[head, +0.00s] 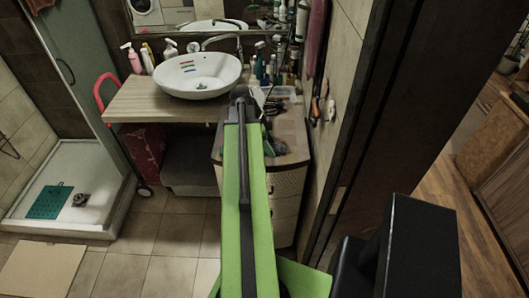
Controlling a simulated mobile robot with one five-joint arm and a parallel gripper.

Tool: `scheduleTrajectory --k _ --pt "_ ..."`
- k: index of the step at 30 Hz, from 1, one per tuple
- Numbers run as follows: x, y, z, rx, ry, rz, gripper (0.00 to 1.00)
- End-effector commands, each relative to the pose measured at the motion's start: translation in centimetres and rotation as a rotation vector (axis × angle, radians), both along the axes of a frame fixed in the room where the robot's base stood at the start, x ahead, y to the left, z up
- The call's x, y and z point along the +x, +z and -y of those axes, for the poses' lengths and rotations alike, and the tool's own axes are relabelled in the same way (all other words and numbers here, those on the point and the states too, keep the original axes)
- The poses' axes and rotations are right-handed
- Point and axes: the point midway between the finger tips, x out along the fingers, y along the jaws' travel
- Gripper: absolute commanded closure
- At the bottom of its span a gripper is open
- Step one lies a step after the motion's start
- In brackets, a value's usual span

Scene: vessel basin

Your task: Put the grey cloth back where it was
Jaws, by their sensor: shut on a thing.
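My arm reaches forward from the bottom of the head view, over the drawer cabinet to the right of the vessel basin. My gripper (244,96) is at its far end, small and dark, close to the basin's right side and the counter edge. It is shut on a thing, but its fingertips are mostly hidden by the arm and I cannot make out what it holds. I cannot pick out the grey cloth for certain. The white vessel basin (199,75) stands on a wooden counter (150,103), with small coloured strips inside it.
The drawer cabinet (288,180) has bottles and small items on top. Soap bottles (134,58) stand left of the basin. A mirror (205,18) hangs behind. A shower tray (100,170) lies left. A door frame (350,130) stands close on the right.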

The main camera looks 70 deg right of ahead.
Motion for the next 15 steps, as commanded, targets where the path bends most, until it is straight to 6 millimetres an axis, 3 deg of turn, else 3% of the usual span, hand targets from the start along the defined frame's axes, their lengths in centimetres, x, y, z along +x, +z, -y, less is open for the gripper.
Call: scheduleTrajectory --k 4,11,15 --pt "0.4 -1.4 1.8 0.000 0.000 0.000 0.84" --pt "0.6 -1.8 1.9 0.000 0.003 0.000 0.84" --pt "0.5 -4.2 2.0 -0.001 0.001 0.000 0.84"
